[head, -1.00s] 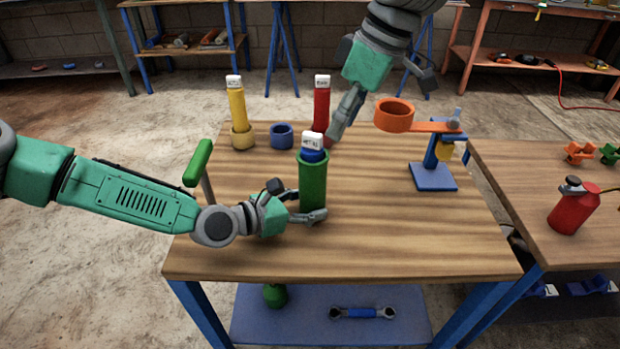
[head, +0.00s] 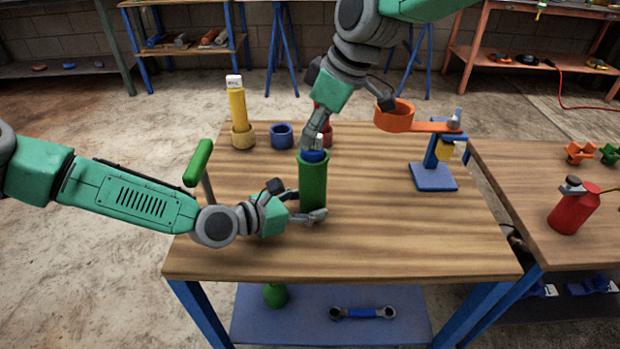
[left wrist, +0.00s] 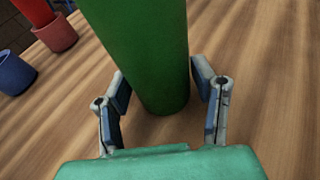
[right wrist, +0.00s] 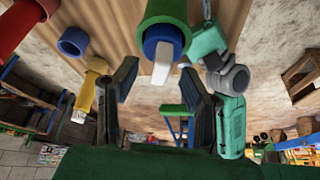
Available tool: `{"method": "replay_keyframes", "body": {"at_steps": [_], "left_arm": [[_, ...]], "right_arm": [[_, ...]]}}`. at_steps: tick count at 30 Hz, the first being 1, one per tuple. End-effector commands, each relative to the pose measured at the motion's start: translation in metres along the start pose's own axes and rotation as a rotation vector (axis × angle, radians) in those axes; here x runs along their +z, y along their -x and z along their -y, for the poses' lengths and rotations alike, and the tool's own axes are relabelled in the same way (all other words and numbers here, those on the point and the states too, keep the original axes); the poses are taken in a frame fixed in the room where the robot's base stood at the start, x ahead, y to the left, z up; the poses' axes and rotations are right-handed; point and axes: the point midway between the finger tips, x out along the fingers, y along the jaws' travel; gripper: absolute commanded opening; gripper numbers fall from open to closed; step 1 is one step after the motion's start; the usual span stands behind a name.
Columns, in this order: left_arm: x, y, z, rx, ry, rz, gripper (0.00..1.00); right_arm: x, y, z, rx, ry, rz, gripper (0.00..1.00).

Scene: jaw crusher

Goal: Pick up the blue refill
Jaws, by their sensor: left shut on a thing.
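The blue refill (head: 312,156) with a white tip stands upright in the green tube (head: 313,183) on the table. My left gripper (head: 318,215) is shut on the green tube near its base. The tube (left wrist: 145,45) also shows between the fingers in the left wrist view. My right gripper (head: 316,140) reaches down from above at the refill's top and partly hides it. In the right wrist view its fingers (right wrist: 160,80) are apart, with the refill's white tip (right wrist: 162,65) between them and gaps on both sides.
A yellow refill (head: 237,105) stands in a yellow cup at the back left, beside an empty blue cup (head: 281,136). A red refill (head: 328,128) is mostly hidden behind my right gripper. An orange ring (head: 394,116) on a blue stand (head: 433,178) is at the right. The table front is clear.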

Motion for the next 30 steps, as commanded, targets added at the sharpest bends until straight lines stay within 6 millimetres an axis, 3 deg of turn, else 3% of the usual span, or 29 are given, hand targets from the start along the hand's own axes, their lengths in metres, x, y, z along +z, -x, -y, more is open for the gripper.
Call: {"method": "replay_keyframes", "body": {"at_steps": [4,11,14,15,25,30], "left_arm": [[0.0,0.0,0.0,0.001,0.0,0.0,0.36],[0.0,0.0,0.0,0.001,0.0,0.0,0.36],[0.0,0.0,0.0,0.001,0.0,0.0,0.36],[0.0,0.0,0.0,0.001,0.0,0.0,0.36],[0.0,0.0,0.0,0.001,0.0,0.0,0.36],[0.0,0.0,0.0,0.001,0.0,0.0,0.36]], "right_arm": [[0.0,-0.014,0.001,0.0,0.001,0.001,0.38],[0.0,-0.015,0.001,0.0,0.0,-0.001,0.38],[0.0,-0.015,0.001,0.0,0.0,0.0,0.06],[0.0,-0.015,0.001,0.0,0.0,0.0,0.0],[-0.002,-0.013,0.001,0.002,0.0,-0.002,0.0],[-0.009,0.003,0.0,0.004,0.001,-0.005,0.0]]}}
